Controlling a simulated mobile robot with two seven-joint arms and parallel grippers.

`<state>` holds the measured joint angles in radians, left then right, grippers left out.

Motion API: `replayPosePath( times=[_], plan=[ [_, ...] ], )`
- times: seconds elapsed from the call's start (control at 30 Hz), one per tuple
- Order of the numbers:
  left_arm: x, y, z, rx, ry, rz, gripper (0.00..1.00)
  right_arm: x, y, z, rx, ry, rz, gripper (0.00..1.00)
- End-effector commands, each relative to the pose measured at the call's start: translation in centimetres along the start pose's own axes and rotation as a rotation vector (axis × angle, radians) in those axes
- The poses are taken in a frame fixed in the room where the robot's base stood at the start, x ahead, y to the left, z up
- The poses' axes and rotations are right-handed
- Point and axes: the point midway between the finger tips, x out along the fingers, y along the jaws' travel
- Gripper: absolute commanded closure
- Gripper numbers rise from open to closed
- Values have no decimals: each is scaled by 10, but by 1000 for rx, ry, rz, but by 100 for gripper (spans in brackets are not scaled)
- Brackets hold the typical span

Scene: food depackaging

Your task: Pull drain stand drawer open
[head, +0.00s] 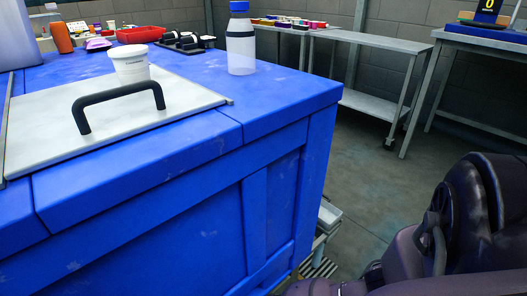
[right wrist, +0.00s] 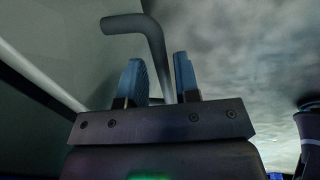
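A grey bent bar handle (right wrist: 154,40) crosses the top of the right wrist view. Its lower leg runs down between the two blue fingers of my right gripper (right wrist: 160,80). The fingers stand apart, with a gap beside the bar; I cannot tell if either touches it. A dark greenish flat panel (right wrist: 55,45) fills the upper left of that view; I cannot tell for certain that it is the drawer front. In the head view my right gripper is hidden, with only my dark arm at lower right. My left gripper is not in view.
A blue counter (head: 290,85) fills the left, with a white panel (head: 60,145) bearing a black handle (head: 118,93). A white cup (head: 130,64) and a bottle (head: 240,45) stand on it. A small metal rack (head: 328,215) stands beside the counter. Floor (head: 365,150) is clear beyond.

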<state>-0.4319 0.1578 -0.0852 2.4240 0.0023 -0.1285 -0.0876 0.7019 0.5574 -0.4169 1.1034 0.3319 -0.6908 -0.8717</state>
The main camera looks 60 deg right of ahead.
Motion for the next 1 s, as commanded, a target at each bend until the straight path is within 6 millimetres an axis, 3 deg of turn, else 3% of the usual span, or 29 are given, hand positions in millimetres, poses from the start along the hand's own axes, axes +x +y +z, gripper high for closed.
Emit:
replayPosePath(
  times=[0.03,0.2,0.57,0.77,1.0],
  plan=[
    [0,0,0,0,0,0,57,0,0,0,0,0,0,78],
    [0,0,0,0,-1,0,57,0,0,0,0,0,0,100],
    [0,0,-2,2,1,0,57,-2,-4,0,-1,0,0,100],
    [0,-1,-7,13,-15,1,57,-8,-27,-1,0,1,1,100],
    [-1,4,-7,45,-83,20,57,-20,-81,-2,0,2,4,100]
  ],
)
